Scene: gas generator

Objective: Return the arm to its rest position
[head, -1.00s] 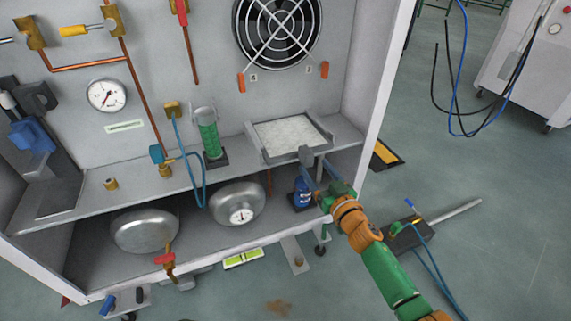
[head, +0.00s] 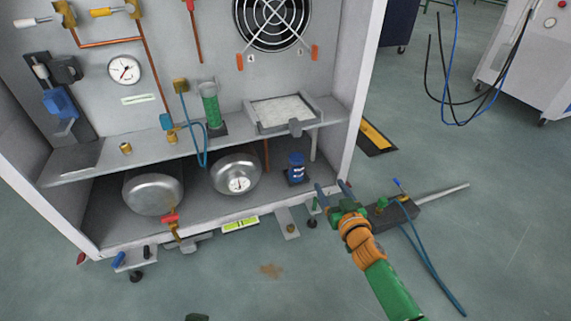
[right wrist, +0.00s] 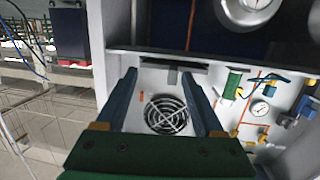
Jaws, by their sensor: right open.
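My right gripper (head: 333,190) is open and empty in the head view, at the front right corner of the cabinet, over the floor. Its two blue fingers are spread apart. The right wrist view shows the same open fingers (right wrist: 172,105) with nothing between them, facing the cabinet with its fan grille (right wrist: 166,115). My right arm, green and orange, reaches in from the lower right of the head view. A blue bottle (head: 296,168) stands on the lower shelf, apart from the gripper. My left gripper is not in view.
The white cabinet (head: 350,120) holds a gauge (head: 124,70), a green cylinder (head: 211,105), a tray (head: 312,108) and metal tanks (head: 153,194). A dark tool with a long rod (head: 440,193) lies on the floor beside my arm. A white machine (head: 525,60) stands at upper right. Floor at lower left is mostly clear.

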